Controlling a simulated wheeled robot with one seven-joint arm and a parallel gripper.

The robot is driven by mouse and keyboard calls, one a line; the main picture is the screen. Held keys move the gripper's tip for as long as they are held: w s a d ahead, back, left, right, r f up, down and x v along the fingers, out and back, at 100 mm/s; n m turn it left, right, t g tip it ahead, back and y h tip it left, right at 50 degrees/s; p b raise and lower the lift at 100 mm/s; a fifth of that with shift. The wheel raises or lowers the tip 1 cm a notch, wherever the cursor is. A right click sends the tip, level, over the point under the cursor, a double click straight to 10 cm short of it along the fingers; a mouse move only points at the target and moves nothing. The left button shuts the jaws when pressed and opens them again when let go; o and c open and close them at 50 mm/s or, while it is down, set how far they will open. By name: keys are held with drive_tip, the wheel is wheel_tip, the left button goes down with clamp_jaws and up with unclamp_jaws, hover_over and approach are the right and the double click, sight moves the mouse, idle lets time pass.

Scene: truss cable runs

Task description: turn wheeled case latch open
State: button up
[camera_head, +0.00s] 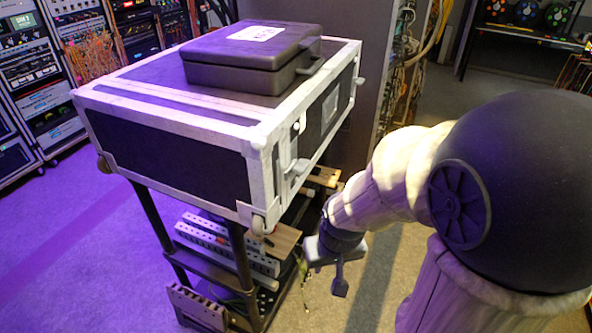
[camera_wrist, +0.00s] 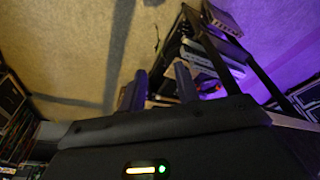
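The wheeled case (camera_head: 165,150) is a large dark box with pale metal edges, lying on top of a cart in the head view. A pale latch (camera_head: 297,168) is on its right-hand face near the front corner, and a similar fitting (camera_head: 358,81) sits near the far corner. I cannot tell how either is turned. My gripper (camera_head: 325,282) hangs below and to the right of the case, apart from it. In the wrist view, its two dark fingers (camera_wrist: 160,90) stand apart with nothing visible between them. The case is not clearly recognisable there.
A smaller dark case (camera_head: 252,65) lies on the wheeled case. The cart's lower shelves (camera_head: 215,262) hold grey strips and other parts beside my gripper. Equipment racks (camera_head: 75,60) stand at the left and a cabled rack (camera_head: 405,70) behind. The floor at right is partly clear.

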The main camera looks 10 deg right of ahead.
idle(0.3)
drive_tip(key=w+d+r+m+t+y+b, duration=0.1)
drive_tip(key=w+d+r+m+t+y, duration=0.2)
drive_tip(key=d+y, duration=0.4)
drive_tip(key=w+d+r+m+t+y+b, duration=0.1)
drive_tip(key=w+d+r+m+t+y, duration=0.3)
drive_tip(key=w+d+r+t+y, duration=0.1)
drive_tip(key=w+d+r+y, duration=0.1)
drive_tip(key=w+d+y, duration=0.1)
drive_tip(key=shift+w+d+y+b, duration=0.25)
drive_tip(key=shift+y+b, duration=0.05)
drive_tip(key=shift+b, duration=0.05)
